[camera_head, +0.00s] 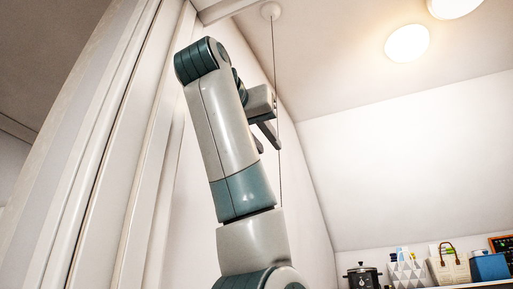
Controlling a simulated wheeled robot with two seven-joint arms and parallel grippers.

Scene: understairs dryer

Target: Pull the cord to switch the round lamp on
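A round lamp (407,43) on the sloped ceiling looks bright. My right gripper is out of view.
A second bright round lamp (455,4) is cut by the top edge. White panelling (110,150) stands close on the left. At lower right a shelf holds a black pot (363,277), a patterned holder (408,272), a bag (449,267) and a blue box (489,266).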

